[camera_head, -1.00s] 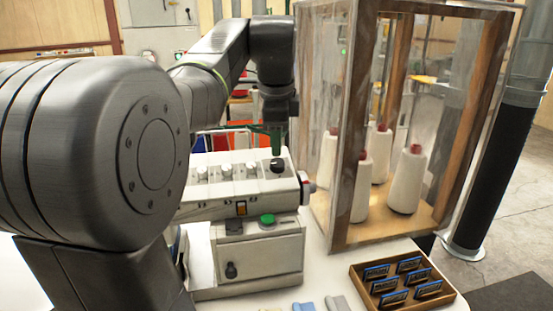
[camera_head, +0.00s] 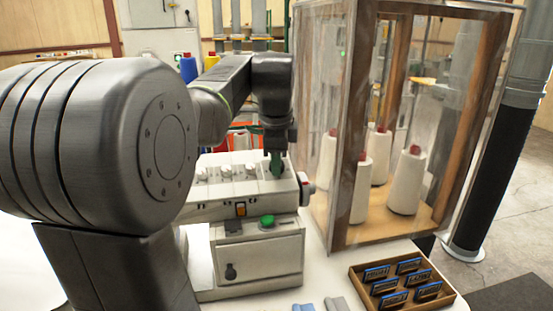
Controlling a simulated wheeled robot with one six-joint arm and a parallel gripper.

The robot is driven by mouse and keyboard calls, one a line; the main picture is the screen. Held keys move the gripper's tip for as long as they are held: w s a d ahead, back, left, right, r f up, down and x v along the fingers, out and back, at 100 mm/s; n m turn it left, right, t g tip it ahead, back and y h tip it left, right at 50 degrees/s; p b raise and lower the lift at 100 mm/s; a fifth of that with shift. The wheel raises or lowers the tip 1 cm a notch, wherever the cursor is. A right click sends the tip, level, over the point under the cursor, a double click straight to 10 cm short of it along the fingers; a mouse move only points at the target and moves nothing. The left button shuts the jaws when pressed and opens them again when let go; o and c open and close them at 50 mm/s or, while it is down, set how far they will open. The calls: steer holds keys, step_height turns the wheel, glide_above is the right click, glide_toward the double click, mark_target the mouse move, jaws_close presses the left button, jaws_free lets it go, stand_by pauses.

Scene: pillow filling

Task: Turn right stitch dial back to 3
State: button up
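The white machine (camera_head: 255,192) stands on the table with a row of dials on its sloped top. Pale dials, such as the one nearest the right end (camera_head: 250,169), sit left of my gripper. My gripper (camera_head: 276,168), with green fingers, points straight down at the right end of the row. Its fingertips are at the right stitch dial and cover it almost fully. The dial's marks and setting cannot be read. The gap between the fingers is too small to see, so I cannot tell whether they grip the dial.
A clear-walled wooden-framed case (camera_head: 343,215) with several white thread cones stands close on the right. A green button (camera_head: 267,221) and a black knob (camera_head: 231,271) are on the machine's front. A wooden tray (camera_head: 399,303) of labelled tags lies at the front right.

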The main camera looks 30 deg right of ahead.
steer(key=n+p, duration=0.1)
steer(key=n, duration=0.2)
steer(key=shift+a+n, duration=0.1)
steer(key=shift+n, duration=0.3)
steer(key=n+p, duration=0.1)
steer(key=n, duration=0.2)
steer(key=shift+s+n+t, duration=0.1)
steer(key=shift+n+t, duration=0.2)
steer(key=shift+n, duration=0.1)
steer(key=n, duration=0.4)
steer(key=shift+h+p, duration=0.3)
steer(key=shift+p, duration=0.05)
steer(key=shift+s+n+t, duration=0.1)
steer(key=shift+n+t, duration=0.3)
steer(key=shift+n, duration=1.6)
steer(key=o, duration=0.7)
